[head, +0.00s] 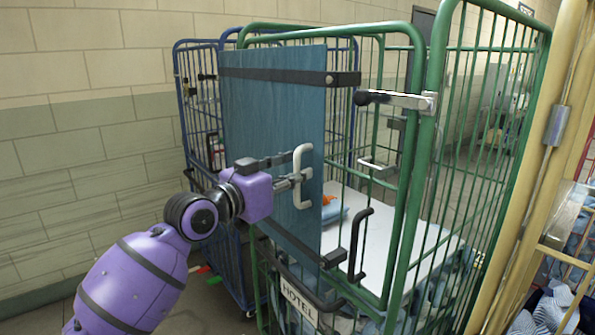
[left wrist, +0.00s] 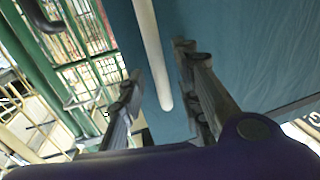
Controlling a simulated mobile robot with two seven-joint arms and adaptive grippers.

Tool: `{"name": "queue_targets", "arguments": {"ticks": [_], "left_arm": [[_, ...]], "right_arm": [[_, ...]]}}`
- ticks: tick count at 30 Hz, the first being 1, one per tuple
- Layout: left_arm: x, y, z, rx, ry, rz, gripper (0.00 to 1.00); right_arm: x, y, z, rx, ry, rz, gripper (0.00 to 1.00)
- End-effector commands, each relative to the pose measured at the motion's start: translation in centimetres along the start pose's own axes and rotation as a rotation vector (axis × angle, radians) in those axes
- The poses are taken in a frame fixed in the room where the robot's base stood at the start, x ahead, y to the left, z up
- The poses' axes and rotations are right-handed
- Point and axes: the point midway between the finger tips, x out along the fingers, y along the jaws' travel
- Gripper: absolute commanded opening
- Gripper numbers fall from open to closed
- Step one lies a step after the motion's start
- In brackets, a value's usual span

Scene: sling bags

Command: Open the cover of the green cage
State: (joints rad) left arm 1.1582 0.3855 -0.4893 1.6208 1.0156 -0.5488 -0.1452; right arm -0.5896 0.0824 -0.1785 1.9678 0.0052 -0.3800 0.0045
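The green cage (head: 408,190) stands upright in the middle of the head view. Its cover (head: 262,120) is a flat teal panel on the left part of the cage, with dark bands across it and a white handle (head: 302,198). My left gripper (head: 296,166) is at this handle. In the left wrist view, the open fingers (left wrist: 158,65) stand on either side of the white handle (left wrist: 152,40), with gaps visible, in front of the cover (left wrist: 235,55). I cannot tell if one finger touches it. My right gripper is not in view.
A blue cage (head: 182,90) stands behind on the left, near a tiled wall (head: 85,120). A yellow cage (head: 545,130) stands close on the right. A white board (head: 400,232) and bluish cloth lie inside the green cage. A dark handle (head: 357,240) sits near the cover.

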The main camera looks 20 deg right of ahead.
Motion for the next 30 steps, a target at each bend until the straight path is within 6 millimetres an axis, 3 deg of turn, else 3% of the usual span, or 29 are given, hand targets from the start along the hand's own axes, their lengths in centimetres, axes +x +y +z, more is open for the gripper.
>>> {"name": "queue_targets", "arguments": {"ticks": [4, 13, 20, 30], "left_arm": [[1.26, -0.02, 0.02, 0.0, -0.001, 0.0, 0.31], [1.5, -0.04, 0.09, 0.0, -0.001, -0.001, 0.31], [1.48, -0.05, 0.1, 0.0, -0.001, -0.001, 0.01], [1.46, -0.05, 0.1, 0.0, -0.001, -0.001, 0.0]], "right_arm": [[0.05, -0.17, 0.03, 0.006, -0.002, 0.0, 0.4], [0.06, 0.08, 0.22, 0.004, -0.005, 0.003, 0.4], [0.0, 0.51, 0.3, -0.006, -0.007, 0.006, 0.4], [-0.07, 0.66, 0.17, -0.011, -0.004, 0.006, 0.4]]}}
